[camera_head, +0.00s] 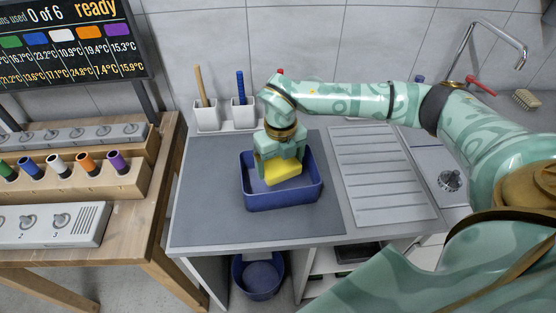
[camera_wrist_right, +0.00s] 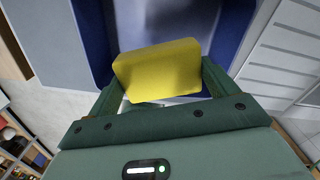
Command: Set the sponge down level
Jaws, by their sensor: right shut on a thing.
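A yellow sponge (camera_head: 281,171) is held in my right gripper (camera_head: 280,160), inside the outline of a blue tub (camera_head: 284,199) on the grey worktop. In the right wrist view the sponge (camera_wrist_right: 158,71) sits between the two green fingers of the gripper (camera_wrist_right: 155,90) and looks tilted. The tub's blue wall (camera_wrist_right: 95,35) and paler floor show beyond it. I cannot tell whether the sponge touches the tub floor. The gripper hides part of the sponge's top. My left gripper is not in view.
Two white holders (camera_head: 206,117) with a wooden-handled and a blue-handled tool stand behind the tub. A ridged drainboard (camera_head: 382,175) and a tap (camera_head: 480,40) lie to the right. A wooden bench (camera_head: 120,205) with colored tubes is left. The grey worktop (camera_head: 210,205) left of the tub is clear.

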